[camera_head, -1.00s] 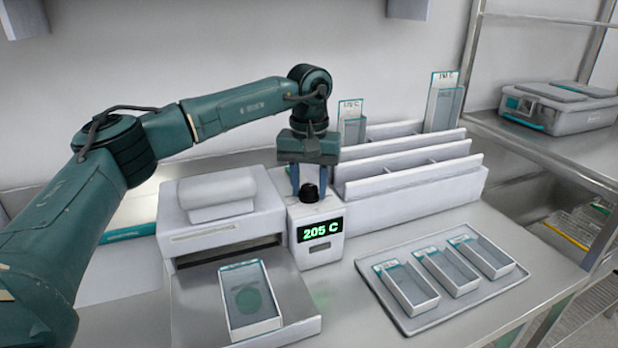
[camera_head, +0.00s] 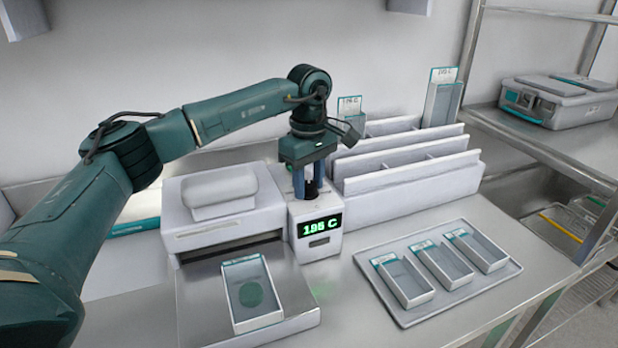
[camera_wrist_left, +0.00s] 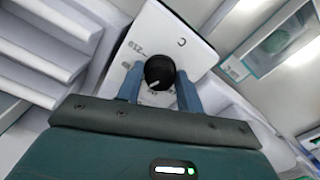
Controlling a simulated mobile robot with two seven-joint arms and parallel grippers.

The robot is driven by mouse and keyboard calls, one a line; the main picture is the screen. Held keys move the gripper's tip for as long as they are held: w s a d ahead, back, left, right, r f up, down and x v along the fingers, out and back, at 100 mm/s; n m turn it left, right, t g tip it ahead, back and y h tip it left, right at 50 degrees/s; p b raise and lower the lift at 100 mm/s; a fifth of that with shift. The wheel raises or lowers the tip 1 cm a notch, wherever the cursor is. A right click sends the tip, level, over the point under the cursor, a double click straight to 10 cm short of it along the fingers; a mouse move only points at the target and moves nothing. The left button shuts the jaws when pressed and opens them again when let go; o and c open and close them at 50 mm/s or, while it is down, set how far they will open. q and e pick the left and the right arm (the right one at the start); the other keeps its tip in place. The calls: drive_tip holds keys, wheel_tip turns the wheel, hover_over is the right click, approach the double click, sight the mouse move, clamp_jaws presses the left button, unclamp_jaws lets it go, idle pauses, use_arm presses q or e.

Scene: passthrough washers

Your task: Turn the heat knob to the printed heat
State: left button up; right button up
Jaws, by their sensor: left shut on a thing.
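The black heat knob (camera_wrist_left: 159,73) sits on top of the white control box (camera_head: 320,248), with a pale pointer mark on it. The box's green display (camera_head: 320,227) appears to read 195 C. My left gripper (camera_head: 312,185) reaches down from above, shut on the knob, with a blue finger on each side of it; the left wrist view shows the same grip (camera_wrist_left: 160,88). Printing beside the knob includes "C" and a number like 210, partly hidden. My right gripper is not in view.
A white sealer-like machine (camera_head: 222,215) stands left of the box, with an open tray (camera_head: 252,300) holding a green disc in front. A grey tray (camera_head: 430,310) with 3 small bins lies right. White slotted racks (camera_head: 410,185) with label cards stand behind.

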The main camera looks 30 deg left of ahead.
use_arm(q)
drive_tip(key=n, duration=0.4)
drive_tip(key=shift+n+p, duration=0.3)
drive_tip(key=n, duration=0.3)
drive_tip(key=shift+n, duration=0.4)
drive_tip(key=n+p, duration=0.1)
drive_tip(key=n, duration=0.3)
drive_tip(key=shift+n, duration=2.1)
drive_tip(key=o, duration=1)
